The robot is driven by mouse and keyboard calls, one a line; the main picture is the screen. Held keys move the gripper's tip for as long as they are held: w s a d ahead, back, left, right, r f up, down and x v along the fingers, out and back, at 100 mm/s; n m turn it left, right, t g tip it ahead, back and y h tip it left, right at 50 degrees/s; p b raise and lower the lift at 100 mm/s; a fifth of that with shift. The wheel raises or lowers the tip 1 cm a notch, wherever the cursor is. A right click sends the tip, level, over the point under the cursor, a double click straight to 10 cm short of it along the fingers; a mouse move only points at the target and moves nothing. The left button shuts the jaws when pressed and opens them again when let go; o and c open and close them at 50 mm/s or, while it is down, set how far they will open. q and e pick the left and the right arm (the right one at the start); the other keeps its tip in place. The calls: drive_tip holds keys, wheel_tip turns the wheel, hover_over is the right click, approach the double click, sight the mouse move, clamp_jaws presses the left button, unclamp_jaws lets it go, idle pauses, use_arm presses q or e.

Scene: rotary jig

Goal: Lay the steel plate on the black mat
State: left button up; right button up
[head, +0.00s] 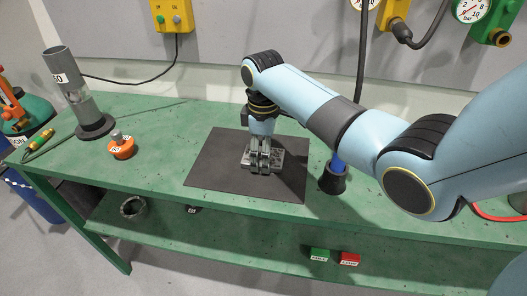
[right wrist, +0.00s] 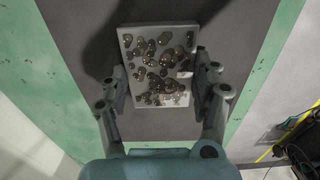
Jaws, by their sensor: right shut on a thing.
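The black mat (head: 213,168) lies flat on the green bench top. My right gripper (head: 262,163) points down over the middle of the mat, shut on the steel plate (head: 276,159). In the right wrist view, the plate (right wrist: 127,75) is a pale rectangle covered with brown, round spots. The gripper's fingers (right wrist: 160,83) stand at its left and right edges, and the mat (right wrist: 80,22) spreads behind it. Whether the plate touches the mat or hangs just above it, I cannot tell. My left gripper is not in view.
A black cup-like holder with a blue part (head: 333,180) stands just right of the mat. An orange piece with a grey knob (head: 122,149) and a grey tube stand (head: 75,85) are at the left. Green and red blocks (head: 348,259) lie on the lower shelf.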

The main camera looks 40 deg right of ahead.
drive_tip(key=o, duration=1.7)
drive_tip(key=shift+f, duration=0.1)
wheel_tip(320, 180, up, 12)
